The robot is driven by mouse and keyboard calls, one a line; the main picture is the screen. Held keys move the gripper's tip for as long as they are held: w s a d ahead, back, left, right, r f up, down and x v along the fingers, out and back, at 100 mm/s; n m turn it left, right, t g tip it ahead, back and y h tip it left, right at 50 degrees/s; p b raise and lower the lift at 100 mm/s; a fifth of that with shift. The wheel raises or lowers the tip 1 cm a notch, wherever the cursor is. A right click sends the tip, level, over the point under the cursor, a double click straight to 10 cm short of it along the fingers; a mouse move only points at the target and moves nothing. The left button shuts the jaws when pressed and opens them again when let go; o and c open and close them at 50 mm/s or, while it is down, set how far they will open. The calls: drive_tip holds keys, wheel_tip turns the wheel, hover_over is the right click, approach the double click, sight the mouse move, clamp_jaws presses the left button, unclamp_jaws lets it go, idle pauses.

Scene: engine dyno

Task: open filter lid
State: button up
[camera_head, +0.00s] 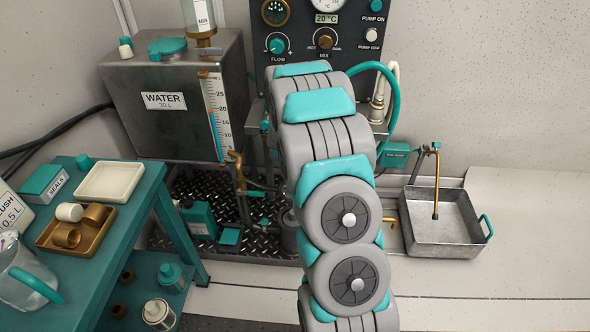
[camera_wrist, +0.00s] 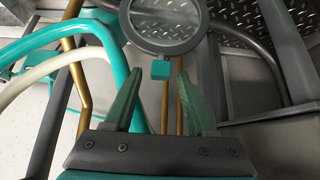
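In the wrist view, my gripper (camera_wrist: 157,92) has its two green fingers spread wide, with nothing between them. Just beyond the fingertips is a round dark-rimmed part (camera_wrist: 163,48), which looks like the filter lid. Diamond plate pattern shows inside its rim; I cannot tell whether it is clear or open. A small teal tab (camera_wrist: 160,70) sits at its near edge, centred ahead of the gap between the fingers and apart from them. In the head view my arm hides the gripper, and the lid cannot be made out there.
Teal and white hoses (camera_wrist: 70,50) and brass pipes run close left of my gripper in the wrist view. A dark bar stands at right. In the head view are a water tank (camera_head: 175,100), a teal cart (camera_head: 140,200), a control panel and a grey drain tray (camera_head: 445,246).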

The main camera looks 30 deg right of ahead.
drive_tip(key=shift+s, duration=0.1)
drive_tip(key=v, duration=0.7)
drive_tip(key=shift+r+b, duration=0.3)
drive_tip(key=shift+b, duration=0.05)
drive_tip(key=shift+s+a, duration=0.15)
idle(0.4)
